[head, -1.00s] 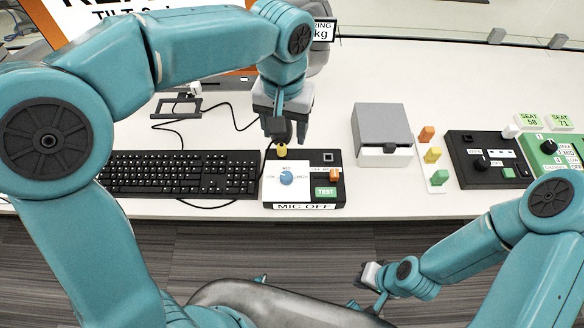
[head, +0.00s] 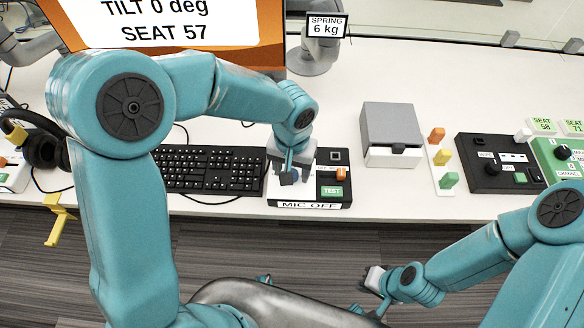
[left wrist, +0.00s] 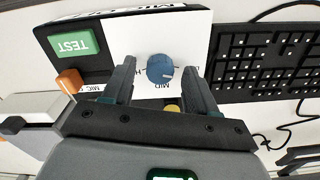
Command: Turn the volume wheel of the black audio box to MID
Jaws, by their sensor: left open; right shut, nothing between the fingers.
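The black audio box (head: 324,171) lies at the front edge of the white table, with a white panel, a green TEST button (head: 332,191) and a MIC OFF strip. Its blue volume wheel (left wrist: 160,68) shows in the left wrist view, on the white panel; its pale mark points to the lower right there. The small lettering around it is partly hidden. My left gripper (head: 290,177) is open above the panel and hides the wheel in the head view. In the wrist view its fingers lie on either side of the wheel; contact is unclear. My right gripper (head: 371,281) is shut and empty, low in front of the table.
A black keyboard (head: 208,166) lies left of the box. A grey box (head: 391,130), a strip of coloured switches (head: 441,158), another black panel (head: 490,165) and a green panel (head: 566,155) stand to the right. An orange switch (left wrist: 69,81) is close to my left gripper. A headset (head: 45,148) hangs far left.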

